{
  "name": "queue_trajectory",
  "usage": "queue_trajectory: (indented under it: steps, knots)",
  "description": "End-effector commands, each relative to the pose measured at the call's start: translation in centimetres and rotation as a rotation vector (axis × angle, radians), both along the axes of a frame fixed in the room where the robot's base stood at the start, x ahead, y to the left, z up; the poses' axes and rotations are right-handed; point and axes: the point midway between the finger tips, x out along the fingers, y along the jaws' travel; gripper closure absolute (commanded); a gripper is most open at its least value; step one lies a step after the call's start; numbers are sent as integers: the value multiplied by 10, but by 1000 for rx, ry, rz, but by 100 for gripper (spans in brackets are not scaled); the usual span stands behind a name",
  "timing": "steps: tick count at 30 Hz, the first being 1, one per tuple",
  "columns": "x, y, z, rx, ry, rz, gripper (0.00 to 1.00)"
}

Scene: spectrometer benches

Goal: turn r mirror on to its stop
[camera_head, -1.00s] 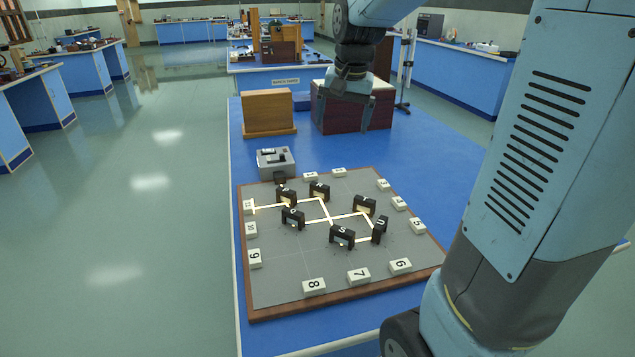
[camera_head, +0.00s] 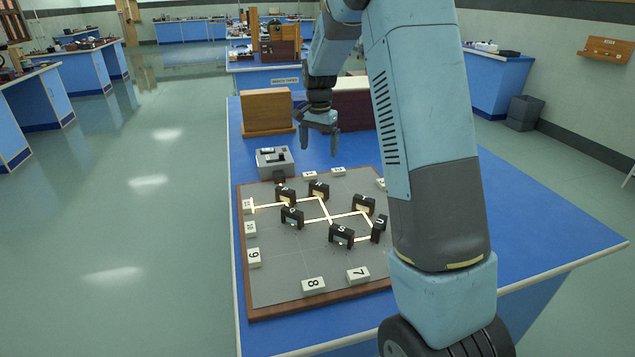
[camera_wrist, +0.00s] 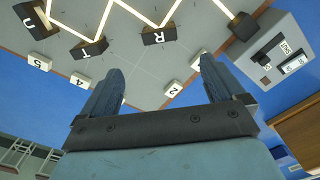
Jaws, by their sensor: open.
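The R mirror (camera_head: 319,190) is a small black upright block at the back of the grey board (camera_head: 275,270), with a bright beam line meeting it. In the wrist view, the R mirror (camera_wrist: 158,35) shows its letter beyond my fingertips, between T and another black block. My gripper (camera_head: 320,146) is open and empty, fingers pointing down. It hangs above and behind the board's back edge, apart from the R mirror. Both fingers of my gripper (camera_wrist: 162,66) show apart in the wrist view. I cannot make out a stop at the mirror.
Other black mirror blocks stand close by: T (camera_head: 364,204), U (camera_head: 379,229), S (camera_head: 341,234) and more on the left. White numbered blocks (camera_head: 313,286) line the board. A grey box (camera_head: 275,162) stands behind it. Wooden boxes (camera_head: 267,112) stand farther back. My arm hides the board's right side.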

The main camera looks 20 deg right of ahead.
Motion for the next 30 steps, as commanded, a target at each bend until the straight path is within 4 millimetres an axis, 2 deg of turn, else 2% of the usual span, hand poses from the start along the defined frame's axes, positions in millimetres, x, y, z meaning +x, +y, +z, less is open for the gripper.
queue_trajectory:
  steps: [18,24,30]
  knots:
    - [-1,-1,-102,0,1,1,4]
    - [-1,0,-122,0,0,2,4]
    - [-1,0,-129,0,-1,2,4]
